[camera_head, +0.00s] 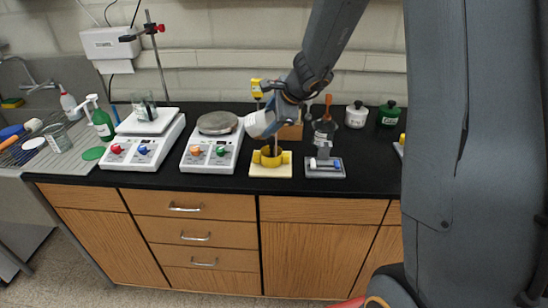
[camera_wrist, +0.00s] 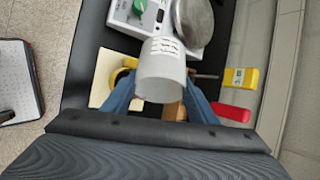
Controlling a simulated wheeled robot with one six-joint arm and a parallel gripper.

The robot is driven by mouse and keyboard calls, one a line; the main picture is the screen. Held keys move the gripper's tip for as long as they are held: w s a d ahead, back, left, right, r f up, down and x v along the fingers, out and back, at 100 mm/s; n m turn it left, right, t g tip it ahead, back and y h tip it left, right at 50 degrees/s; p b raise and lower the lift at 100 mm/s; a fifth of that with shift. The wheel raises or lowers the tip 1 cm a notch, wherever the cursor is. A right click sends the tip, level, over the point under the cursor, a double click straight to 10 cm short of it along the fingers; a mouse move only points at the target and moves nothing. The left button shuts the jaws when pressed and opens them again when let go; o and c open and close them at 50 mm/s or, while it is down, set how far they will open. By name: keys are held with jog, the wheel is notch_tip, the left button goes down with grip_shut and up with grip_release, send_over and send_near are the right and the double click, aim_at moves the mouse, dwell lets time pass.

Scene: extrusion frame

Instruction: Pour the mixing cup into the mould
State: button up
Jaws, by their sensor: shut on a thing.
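The white mixing cup (camera_head: 259,124) is tilted well over on its side in the head view, its mouth hidden. It also shows in the wrist view (camera_wrist: 161,72), between the blue fingers of my gripper (camera_wrist: 160,94). My gripper (camera_head: 284,107) is shut on the cup and holds it above the mould. The mould is a yellow ring-shaped piece (camera_head: 261,160) on a cream plate (camera_head: 270,172). In the wrist view the cup partly hides the cream plate (camera_wrist: 103,76). A thin vertical line shows between cup and mould; I cannot tell whether it is liquid.
A hotplate with a round metal top (camera_head: 217,123) stands left of the mould. A grey stand with a metal beaker (camera_head: 323,139) is close on the right. White and green jars (camera_head: 387,115) stand farther right. The bench front edge is close.

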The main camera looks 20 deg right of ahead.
jog(key=shift+s+d+r+b, duration=0.1)
jog(key=shift+d+b, duration=0.05)
jog(key=shift+b, duration=0.45)
jog(key=shift+s+d+r+t+y+b, duration=0.15)
jog(key=shift+t+y+b, duration=0.5)
jog(key=shift+b, duration=1.4)
jog(key=shift+d+f+m+t+y+b, duration=0.1)
jog(key=shift+f+m+t+y+b, duration=0.5)
jog(key=shift+b, duration=3.05)
jog(key=shift+s+d+t+y+b, duration=0.2)
jog(key=shift+t+y+b, duration=0.4)
jog(key=shift+b, duration=1.65)
jog(key=shift+s+d+t+y+b, duration=0.1)
jog(key=shift+d+t+y+b, duration=0.45)
jog(key=shift+b, duration=1.7)
jog(key=a+r+g+p, duration=0.1)
jog(key=p, duration=0.2)
jog(key=h+p, duration=0.1)
jog(key=p, duration=0.2)
jog(key=g+p, duration=0.1)
jog(key=p, duration=0.2)
jog(key=shift+w+a+f+g+h, duration=0.15)
jog(key=shift+a+g+h, duration=0.15)
jog(key=shift+a+h, duration=0.1)
jog(key=p, duration=0.4)
jog(key=shift+r+n+g+h+p, duration=0.3)
jog(key=shift+h+p, duration=0.1)
jog(key=shift+w+f, duration=0.15)
jog(key=shift+f, duration=0.05)
